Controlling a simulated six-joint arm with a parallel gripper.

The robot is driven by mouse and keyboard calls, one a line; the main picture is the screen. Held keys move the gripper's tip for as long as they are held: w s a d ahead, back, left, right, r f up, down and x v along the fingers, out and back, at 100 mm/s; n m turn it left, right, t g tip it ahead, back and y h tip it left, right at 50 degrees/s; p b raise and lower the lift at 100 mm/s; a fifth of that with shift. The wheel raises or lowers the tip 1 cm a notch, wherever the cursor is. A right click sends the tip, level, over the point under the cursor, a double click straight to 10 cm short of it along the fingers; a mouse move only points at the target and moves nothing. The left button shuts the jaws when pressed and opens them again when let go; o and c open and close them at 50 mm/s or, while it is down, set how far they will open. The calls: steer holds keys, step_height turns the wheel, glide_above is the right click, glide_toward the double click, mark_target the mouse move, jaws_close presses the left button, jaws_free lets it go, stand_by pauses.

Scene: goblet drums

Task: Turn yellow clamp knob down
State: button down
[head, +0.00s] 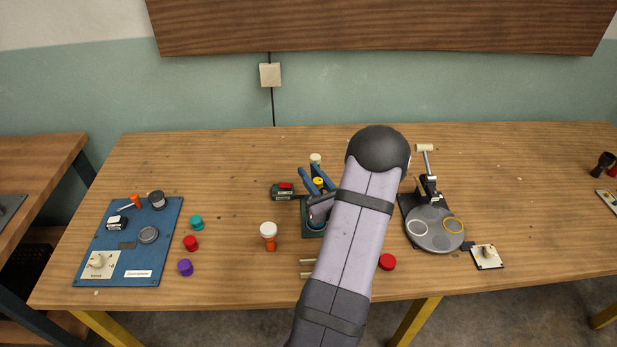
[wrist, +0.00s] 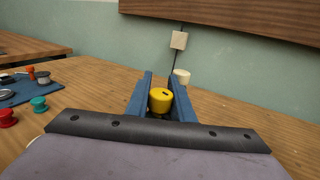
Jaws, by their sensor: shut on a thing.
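The yellow clamp knob (wrist: 161,100) is a short round cap with a dark mark on its top. In the wrist view it sits between the two blue fingers of my gripper (wrist: 162,98), which are shut on its sides. In the head view only a bit of the yellow knob (head: 319,181) shows between the fingers of my gripper (head: 318,180). The dark green clamp body (head: 313,230) below is mostly hidden by my arm.
A blue panel (head: 165,240) with a dial and parts lies at left. Teal, red and purple caps and an orange bottle (head: 269,238) stand between. A grey round plate fixture (head: 434,240) is at right, with a small switch box (head: 487,257).

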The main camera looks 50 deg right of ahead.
mark_target(320, 187)
steer(key=shift+s+d+m+g+h+b, duration=0.1)
steer(key=shift+d+m+g+h+b, duration=0.15)
steer(key=shift+m+g+h, duration=0.5)
steer(key=shift+h, duration=0.45)
steer(key=c, duration=1.5)
jaws_free()
steer(key=shift+c, duration=0.2)
steer(key=shift+s, duration=0.1)
steer(key=b+v, duration=0.2)
steer(key=v, duration=0.3)
steer(key=shift+s+f, duration=0.1)
steer(key=shift+s, duration=0.15)
steer(key=shift+v, duration=0.85)
steer(key=shift+a, duration=0.1)
